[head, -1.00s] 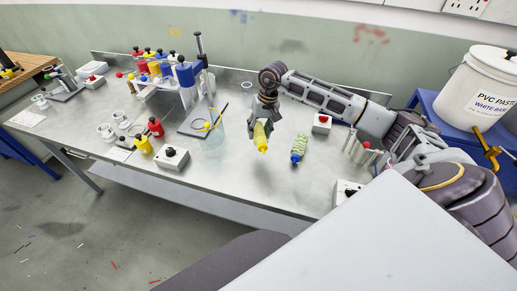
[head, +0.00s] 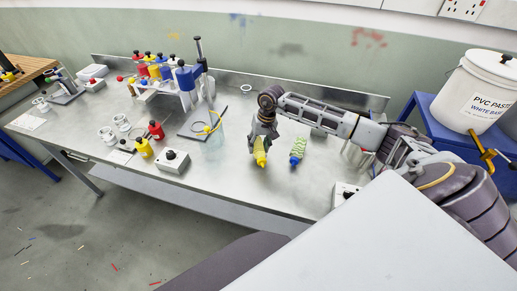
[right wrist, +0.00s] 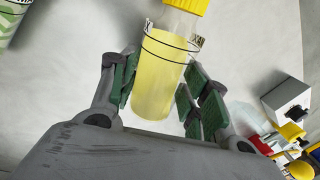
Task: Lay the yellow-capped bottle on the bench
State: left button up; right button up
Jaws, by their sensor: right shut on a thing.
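The yellow-capped bottle (head: 260,152) holds pale yellow contents and hangs from my right gripper (head: 262,136) over the middle of the bench (head: 237,178), cap toward the front. In the right wrist view, the bottle (right wrist: 158,85) lies between the green-padded fingers (right wrist: 160,95), its yellow cap (right wrist: 187,5) beyond the fingertips. The gripper is shut on the bottle's body. The bottle is low over the bench; I cannot tell whether it touches. My left gripper is not in view.
A green-and-white bottle with a blue cap (head: 298,150) lies just to the right. A grey button box (head: 172,161) sits near the front edge. Bare bench lies in front of the gripper.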

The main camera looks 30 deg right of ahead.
notch_tip(320, 180, down, 2)
jog(key=shift+f, duration=0.25)
jog(key=shift+f, duration=0.15)
jog(key=o, duration=1.1)
jog(key=r, duration=0.4)
jog(key=d+r+b, duration=0.1)
jog(key=r, duration=0.3)
jog(key=d+r+b, duration=0.1)
jog(key=r, duration=0.3)
jog(key=shift+s, duration=0.4)
